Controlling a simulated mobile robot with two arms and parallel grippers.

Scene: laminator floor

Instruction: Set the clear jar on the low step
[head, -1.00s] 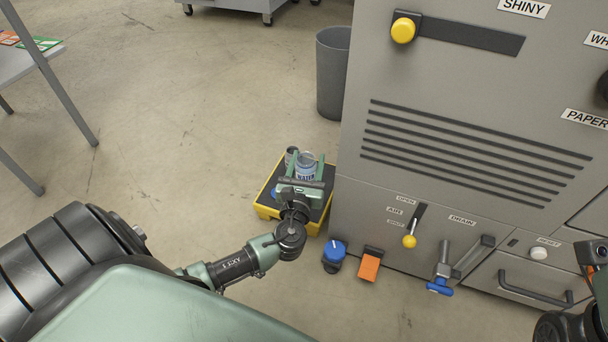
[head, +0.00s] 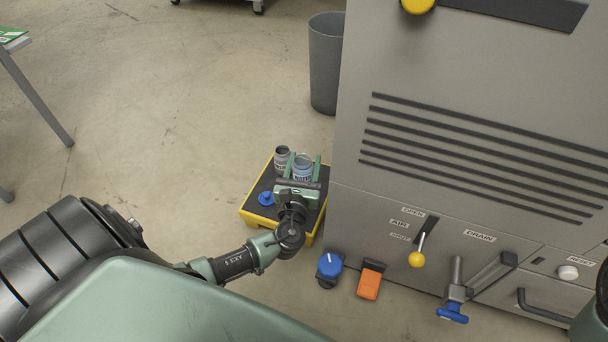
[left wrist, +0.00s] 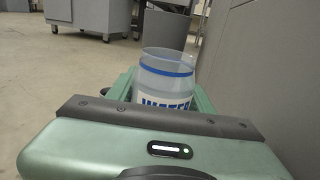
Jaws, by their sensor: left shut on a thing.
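The clear jar (head: 302,161), with a blue band and a label reading WATER, is upright between the fingers of my left gripper (head: 301,172). The gripper is shut on it. In the left wrist view the jar (left wrist: 165,78) stands between the two green fingers, its lower part hidden by the gripper body. The low step (head: 257,190) has a black top and yellow edges. The jar appears over its far right part; I cannot tell whether its base touches the top. My right gripper is not in view; only a bit of my right arm shows at the right edge.
A grey labelled can (head: 281,160) stands just left of the jar, and a small blue knobbed piece (head: 266,198) lies on the step. The grey machine (head: 400,200) rises close on the right.

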